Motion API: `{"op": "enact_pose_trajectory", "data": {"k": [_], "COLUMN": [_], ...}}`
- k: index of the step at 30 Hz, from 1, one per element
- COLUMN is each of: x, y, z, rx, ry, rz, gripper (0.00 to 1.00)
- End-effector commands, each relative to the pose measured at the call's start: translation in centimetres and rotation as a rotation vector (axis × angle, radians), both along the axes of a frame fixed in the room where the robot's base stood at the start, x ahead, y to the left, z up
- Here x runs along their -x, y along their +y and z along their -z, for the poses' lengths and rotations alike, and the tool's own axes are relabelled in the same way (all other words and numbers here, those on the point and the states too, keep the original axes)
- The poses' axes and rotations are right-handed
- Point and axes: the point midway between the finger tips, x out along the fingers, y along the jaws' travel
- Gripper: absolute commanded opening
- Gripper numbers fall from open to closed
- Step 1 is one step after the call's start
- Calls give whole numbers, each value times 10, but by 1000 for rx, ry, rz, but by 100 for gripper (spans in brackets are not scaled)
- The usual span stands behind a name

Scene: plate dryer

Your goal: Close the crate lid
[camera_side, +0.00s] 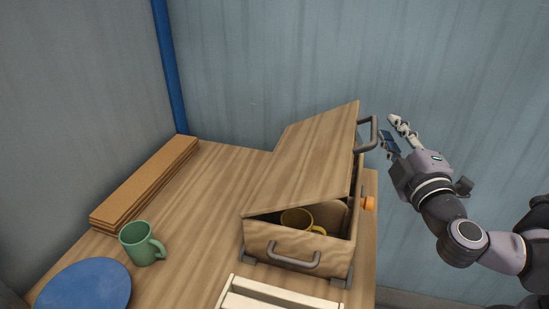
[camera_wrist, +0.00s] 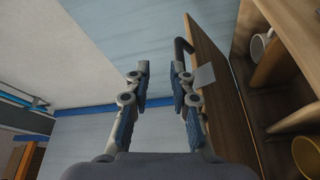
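The wooden crate (camera_side: 310,250) stands on the table with its lid (camera_side: 310,155) raised at a slant, leaving a gap on the right side. The lid also shows edge-on in the wrist view (camera_wrist: 225,85). A dark lid handle (camera_side: 374,132) sits at the lid's raised upper right edge; in the wrist view the handle (camera_wrist: 181,44) lies just beyond the right finger. My gripper (camera_side: 388,128) is open and empty, just right of this handle. Its fingers (camera_wrist: 160,70) are apart in the wrist view. Whether a finger touches the handle or lid I cannot tell.
A yellow mug (camera_side: 297,218) is inside the crate; a white mug (camera_wrist: 261,45) shows there in the wrist view. A green mug (camera_side: 141,244), blue plate (camera_side: 88,287), stacked boards (camera_side: 145,185) and pale slatted rack (camera_side: 270,297) are on the table. An orange part (camera_side: 369,203) sits beside the crate.

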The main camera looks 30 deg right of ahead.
Motion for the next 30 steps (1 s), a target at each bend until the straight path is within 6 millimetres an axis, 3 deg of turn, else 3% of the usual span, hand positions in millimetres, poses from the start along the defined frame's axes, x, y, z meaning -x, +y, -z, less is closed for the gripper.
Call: {"op": "enact_pose_trajectory", "data": {"k": [9, 22, 26, 30], "x": [0, 0, -3, -2], "y": [0, -2, -17, -45], "z": [-14, -13, 3, 40], "rx": [0, -6, -59, -199], "ry": [1, 8, 76, 225], "rz": [-1, 3, 38, 105], "gripper": [22, 22, 22, 22]}}
